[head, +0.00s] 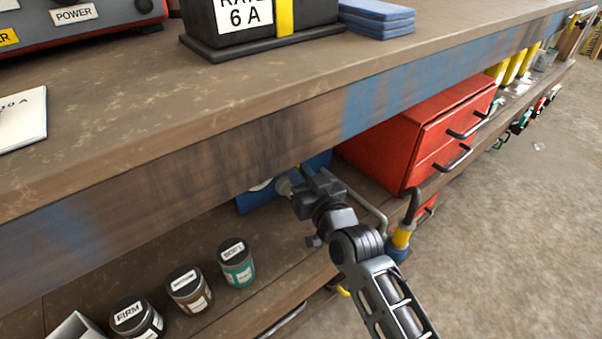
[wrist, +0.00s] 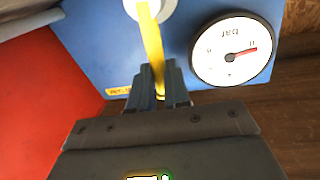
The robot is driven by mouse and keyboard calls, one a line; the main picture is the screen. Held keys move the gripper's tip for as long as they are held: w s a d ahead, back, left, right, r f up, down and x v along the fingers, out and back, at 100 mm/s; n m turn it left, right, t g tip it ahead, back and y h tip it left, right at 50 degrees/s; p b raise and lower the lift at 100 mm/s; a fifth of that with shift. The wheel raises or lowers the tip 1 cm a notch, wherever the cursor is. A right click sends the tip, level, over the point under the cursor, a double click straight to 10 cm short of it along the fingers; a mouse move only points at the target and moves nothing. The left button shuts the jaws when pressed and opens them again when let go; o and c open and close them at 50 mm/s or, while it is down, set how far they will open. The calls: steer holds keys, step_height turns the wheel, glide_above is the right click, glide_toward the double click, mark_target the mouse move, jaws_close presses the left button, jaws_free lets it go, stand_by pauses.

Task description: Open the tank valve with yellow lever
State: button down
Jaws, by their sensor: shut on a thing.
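In the wrist view the yellow lever (wrist: 151,42) runs down from a round white hub (wrist: 150,8) on the front of the blue tank (wrist: 95,45). My gripper (wrist: 158,82) is shut on the lever's lower end, with a dark finger on each side. A white round gauge (wrist: 222,65) with a red needle sits right of the lever, its lettering upside down. In the head view my gripper (head: 288,187) reaches under the bench top to the blue tank (head: 246,203). The lever is hidden there, and the gauge is mostly hidden.
The thick bench top (head: 200,105) overhangs the gripper. A red drawer unit (head: 400,135) with protruding handles stands right of the tank. Several labelled jars (head: 237,264) stand on the lower shelf (head: 265,297) to the left. The floor at right (head: 530,220) is mostly clear.

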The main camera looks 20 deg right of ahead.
steer(key=shift+a+f, duration=0.1)
steer(key=shift+f, duration=0.05)
steer(key=c, duration=1.1)
jaws_free()
steer(key=s+d, duration=0.1)
steer(key=s, duration=0.6)
steer(key=shift+s+p, duration=0.35)
steer(key=shift+s, duration=0.05)
steer(key=shift+c, duration=0.3)
